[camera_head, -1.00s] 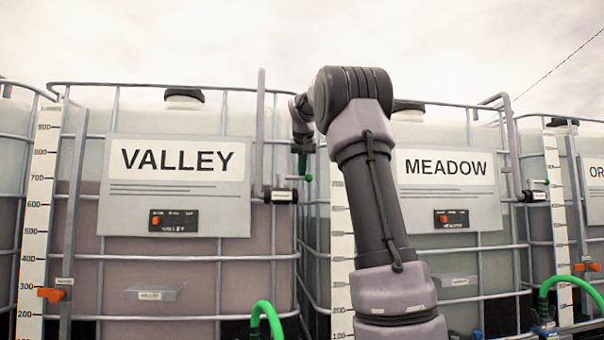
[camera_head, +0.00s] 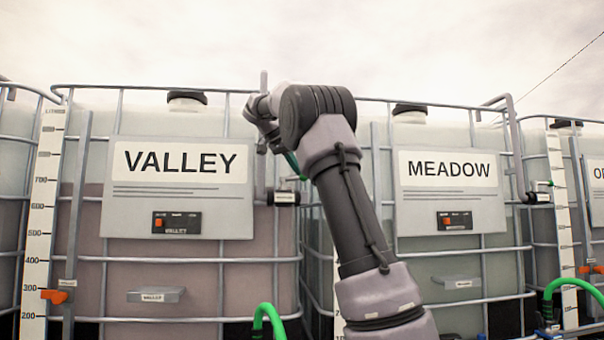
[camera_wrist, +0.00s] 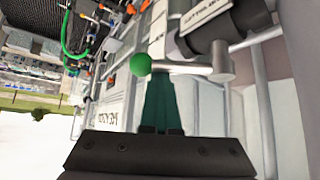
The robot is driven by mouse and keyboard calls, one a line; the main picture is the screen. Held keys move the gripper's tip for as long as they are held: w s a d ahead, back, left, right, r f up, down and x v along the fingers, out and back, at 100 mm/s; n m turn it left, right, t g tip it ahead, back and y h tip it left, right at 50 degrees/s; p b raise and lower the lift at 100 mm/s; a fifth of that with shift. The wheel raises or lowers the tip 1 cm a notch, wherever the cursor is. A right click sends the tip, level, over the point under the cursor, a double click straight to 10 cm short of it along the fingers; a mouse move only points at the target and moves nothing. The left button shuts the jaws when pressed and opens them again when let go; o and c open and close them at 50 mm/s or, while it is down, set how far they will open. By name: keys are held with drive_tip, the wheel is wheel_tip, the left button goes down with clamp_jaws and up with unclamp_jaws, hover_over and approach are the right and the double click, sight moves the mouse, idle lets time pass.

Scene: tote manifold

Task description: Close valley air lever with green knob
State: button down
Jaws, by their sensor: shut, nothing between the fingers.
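The Valley tank's air valve (camera_head: 286,198) is a dark body with a white label, at the tank's upper right. It also shows in the wrist view (camera_wrist: 208,38). Its silver lever (camera_wrist: 190,67) points left there and ends in a green knob (camera_wrist: 141,64). In the head view the knob (camera_head: 303,177) is small, right of the valve's top. My gripper (camera_head: 294,163) has green fingers, shut and empty, slanting down to the lever. In the wrist view the fingers (camera_wrist: 168,90) run up to the lever, right of the knob, with the lever crossing over them. I cannot tell whether they touch.
The Valley sign (camera_head: 130,215) is left of the valve. The Meadow tank (camera_head: 385,270) stands to the right, partly behind my arm. A green hose (camera_head: 268,314) curves below.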

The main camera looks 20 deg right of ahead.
drive_tip(key=shift+a+m+g, duration=0.3)
drive_tip(key=shift+a+m, duration=0.05)
drive_tip(key=shift+m, duration=0.15)
drive_tip(key=shift+s+a, duration=0.2)
drive_tip(key=shift+a, duration=1.7)
